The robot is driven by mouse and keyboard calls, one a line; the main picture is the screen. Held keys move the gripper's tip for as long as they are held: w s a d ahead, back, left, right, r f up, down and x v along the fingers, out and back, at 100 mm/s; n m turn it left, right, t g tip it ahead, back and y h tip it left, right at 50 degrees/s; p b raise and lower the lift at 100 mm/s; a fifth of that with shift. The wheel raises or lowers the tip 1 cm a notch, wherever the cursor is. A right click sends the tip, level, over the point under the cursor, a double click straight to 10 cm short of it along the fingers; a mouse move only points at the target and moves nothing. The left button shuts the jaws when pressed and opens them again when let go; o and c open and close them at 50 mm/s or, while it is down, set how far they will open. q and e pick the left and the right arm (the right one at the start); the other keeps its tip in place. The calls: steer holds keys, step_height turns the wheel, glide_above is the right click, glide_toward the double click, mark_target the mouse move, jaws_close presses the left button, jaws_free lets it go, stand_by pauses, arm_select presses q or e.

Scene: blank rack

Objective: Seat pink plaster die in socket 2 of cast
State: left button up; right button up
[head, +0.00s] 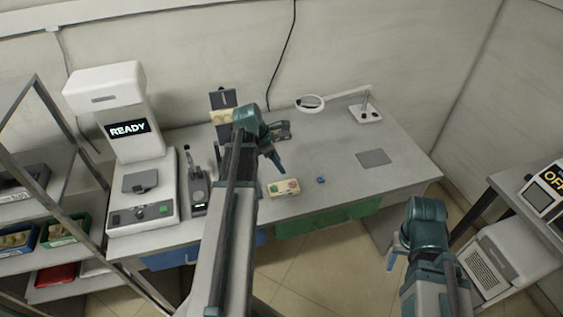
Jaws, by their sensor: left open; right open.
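A small cream block (283,188) with reddish and green patches on top lies near the front edge of the bench; it may be the cast, but its sockets are too small to make out. I cannot clearly pick out a separate pink die. My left gripper (274,160) is open, above the bench and just behind the cream block, with its blue fingers pointing down; my forearm hides part of the bench to its left. My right gripper (394,255) is open and empty, off the bench's front right, over the floor.
A small blue piece (320,180) lies right of the cream block. A grey pad (374,157) and a magnifier lamp (366,112) are at the right. A machine reading READY (127,129) stands left. A dark upright stand (222,100) is at the back. The bench's right part is mostly clear.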

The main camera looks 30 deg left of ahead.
arm_select(q)
steer(key=s+d+m+g+y, duration=0.1)
steer(key=s+d+m, duration=0.3)
steer(key=d+m, duration=0.6)
steer(key=s+d+f+m+g+y, duration=0.1)
steer(key=s+d+m, duration=0.3)
steer(key=d+m, duration=0.7)
steer(key=s+d+m+g+y, duration=0.1)
steer(key=s+d+m, duration=0.3)
steer(key=d+m, duration=0.6)
steer(key=d+y, duration=0.1)
steer(key=d, duration=0.2)
steer(key=shift+f+m+g, duration=0.3)
steer(key=shift+m, duration=0.1)
